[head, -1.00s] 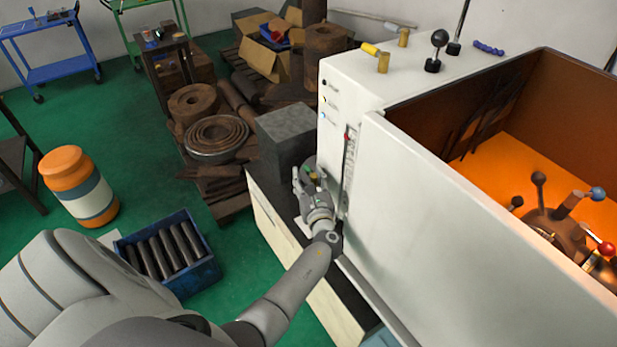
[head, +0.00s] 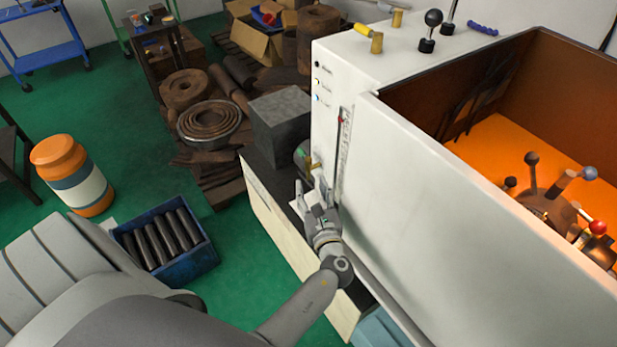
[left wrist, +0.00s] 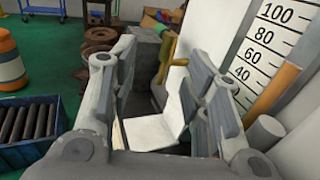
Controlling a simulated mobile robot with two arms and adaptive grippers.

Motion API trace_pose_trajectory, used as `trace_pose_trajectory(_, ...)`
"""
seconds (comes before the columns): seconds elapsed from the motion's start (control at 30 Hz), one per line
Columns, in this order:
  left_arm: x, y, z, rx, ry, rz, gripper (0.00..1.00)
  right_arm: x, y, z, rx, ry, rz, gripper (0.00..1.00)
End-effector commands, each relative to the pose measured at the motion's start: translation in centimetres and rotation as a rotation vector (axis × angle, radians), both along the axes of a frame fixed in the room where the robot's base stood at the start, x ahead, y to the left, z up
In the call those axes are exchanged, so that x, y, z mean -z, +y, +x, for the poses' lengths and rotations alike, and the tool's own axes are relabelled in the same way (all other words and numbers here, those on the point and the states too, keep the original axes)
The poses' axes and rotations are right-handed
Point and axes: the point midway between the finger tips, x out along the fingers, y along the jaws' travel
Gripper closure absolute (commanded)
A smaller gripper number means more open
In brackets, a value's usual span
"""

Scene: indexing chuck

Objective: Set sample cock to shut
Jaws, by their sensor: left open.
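A small brass fitting (head: 316,164), apparently the sample cock, sticks out low on the left end of the white machine (head: 400,190). In the left wrist view, a yellow-brass piece with an upright part (left wrist: 165,58) shows beyond the fingers. Its handle position is hard to read. My left gripper (head: 314,194) is open and empty, beside the machine's end and on the near side of the fitting, apart from it. In the left wrist view, the gripper's fingers (left wrist: 160,78) stand either side of a gap, with a white surface behind. My right gripper is out of view.
A level scale (left wrist: 262,50) and an orange tube (left wrist: 275,92) are close to the gripper's right. A grey block (head: 279,120) stands on the bench behind. A blue crate of dark bars (head: 190,270) and an orange drum (head: 75,175) stand on the green floor.

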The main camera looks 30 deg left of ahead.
Motion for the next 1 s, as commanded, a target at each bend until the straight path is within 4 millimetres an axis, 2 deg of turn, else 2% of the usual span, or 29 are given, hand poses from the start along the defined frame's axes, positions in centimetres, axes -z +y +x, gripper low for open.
trace_pose_trajectory(0.37, 0.0, -0.6, -0.6, -0.001, -0.001, 0.001, 0.56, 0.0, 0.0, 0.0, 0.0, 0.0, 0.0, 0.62)
trace_pose_trajectory(0.4, 0.0, -0.6, -0.6, -0.001, -0.001, 0.0, 0.59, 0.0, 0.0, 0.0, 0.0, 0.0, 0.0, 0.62)
trace_pose_trajectory(0.43, 0.0, -0.6, -0.7, -0.002, -0.002, -0.002, 0.62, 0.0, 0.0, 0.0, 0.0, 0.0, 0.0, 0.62)
trace_pose_trajectory(0.57, 0.1, 0.3, -1.5, -0.032, -0.04, -0.07, 0.62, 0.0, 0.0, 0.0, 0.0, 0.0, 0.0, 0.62)
trace_pose_trajectory(0.67, 0.5, 2.0, -3.5, -0.103, -0.127, -0.225, 0.62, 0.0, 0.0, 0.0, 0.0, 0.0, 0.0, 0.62)
trace_pose_trajectory(0.8, 1.7, 4.4, -7.5, -0.253, -0.31, -0.548, 0.62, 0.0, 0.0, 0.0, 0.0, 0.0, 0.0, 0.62)
trace_pose_trajectory(0.9, 2.8, 5.1, -10.2, -0.371, -0.437, -0.785, 0.62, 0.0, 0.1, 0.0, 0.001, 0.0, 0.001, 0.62)
trace_pose_trajectory(1.0, 3.8, 4.8, -12.8, -0.493, -0.55, -1.015, 0.62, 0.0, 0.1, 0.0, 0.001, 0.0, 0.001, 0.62)
